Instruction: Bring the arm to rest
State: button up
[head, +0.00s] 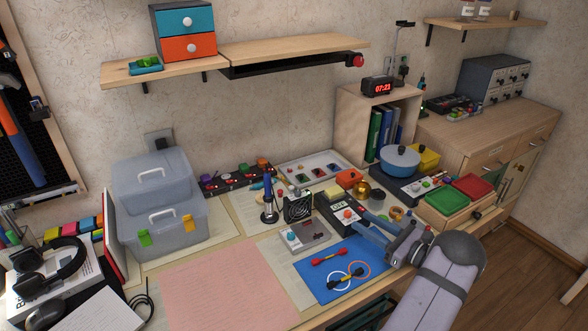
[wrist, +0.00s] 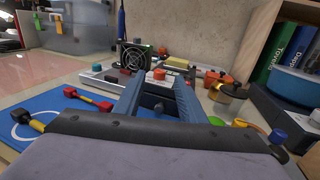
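My gripper (head: 358,222) is at the right front of the workbench in the head view, its two blue fingers pointing left and toward the back. In the wrist view my gripper (wrist: 159,82) shows a clear gap between the fingers, with nothing held. The fingers reach toward a dark box with a red knob (head: 347,214). I cannot tell whether they touch it. My arm comes in from the lower right of the head view.
A blue mat (head: 345,262) with red and black-ended tools and rings lies left of my gripper. A blue pot (head: 400,160), a green tray (head: 446,204) and a red tray (head: 474,187) stand behind and right. The pink sheet (head: 215,285) is bare.

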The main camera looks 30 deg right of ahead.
jog(key=w+a+r+n+g+y+p, duration=0.15)
jog(key=a+n+g, duration=0.45)
jog(key=a, duration=0.7)
jog(key=a+r+n+g+y+p, duration=0.3)
jog(key=a+n+g, duration=0.3)
jog(key=a, duration=0.8)
jog(key=s+a+r+n+g+h+p, duration=0.2)
jog(key=s+a+r+n+h+p, duration=0.1)
jog(key=s+n, duration=0.6)
jog(key=s+a+r+n+g+h+p, duration=0.2)
jog(key=s+a+n+h, duration=0.4)
jog(key=n, duration=0.6)
jog(key=s+a+g+p, duration=0.1)
jog(key=s+a, duration=0.1)
jog(key=s, duration=0.1)
jog(key=shift+s+r, duration=0.35)
jog(key=shift+r, duration=0.05)
jog(key=shift+a+h, duration=0.1)
jog(key=shift+h, duration=0.15)
